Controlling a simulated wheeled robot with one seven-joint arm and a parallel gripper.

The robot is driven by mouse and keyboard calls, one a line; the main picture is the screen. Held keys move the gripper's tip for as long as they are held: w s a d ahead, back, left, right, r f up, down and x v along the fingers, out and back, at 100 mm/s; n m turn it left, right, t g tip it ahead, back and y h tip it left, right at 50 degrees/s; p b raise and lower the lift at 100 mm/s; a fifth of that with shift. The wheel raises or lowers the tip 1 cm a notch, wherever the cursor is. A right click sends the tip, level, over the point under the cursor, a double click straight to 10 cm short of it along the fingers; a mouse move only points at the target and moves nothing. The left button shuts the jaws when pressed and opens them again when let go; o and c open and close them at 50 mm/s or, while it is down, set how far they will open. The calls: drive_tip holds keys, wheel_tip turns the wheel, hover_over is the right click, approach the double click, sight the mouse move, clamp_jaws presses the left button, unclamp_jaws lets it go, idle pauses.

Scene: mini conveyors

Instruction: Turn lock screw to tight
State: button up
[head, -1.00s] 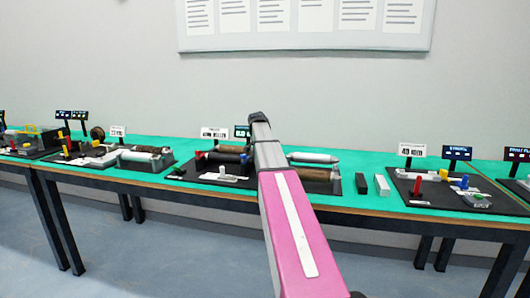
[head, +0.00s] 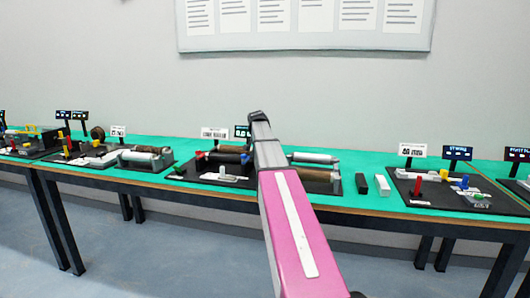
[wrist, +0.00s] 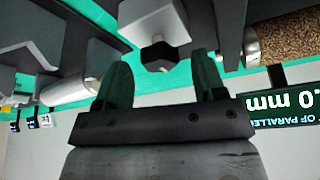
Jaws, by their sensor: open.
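In the wrist view, a small dark faceted knob (wrist: 159,54), which looks like the lock screw, sticks out of a pale grey block (wrist: 150,20). My gripper (wrist: 161,66) is open, with one dark green finger on each side of the knob's line. The knob sits between or just beyond the fingertips; I cannot tell the depth. No contact shows. Any mark for tight or loose is not visible. In the head view, my arm covers the middle of the central conveyor station (head: 215,178), and the gripper is hidden.
In the wrist view, a brown speckled roller (wrist: 290,40) and a display sign (wrist: 285,105) are at the right, and a grey cylinder (wrist: 70,90) is at the left. In the head view, more stations stand along the green table (head: 350,200), with two small blocks (head: 372,184) on it.

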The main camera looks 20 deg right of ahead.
drive_tip(key=v, duration=1)
drive_tip(key=shift+s, duration=0.1)
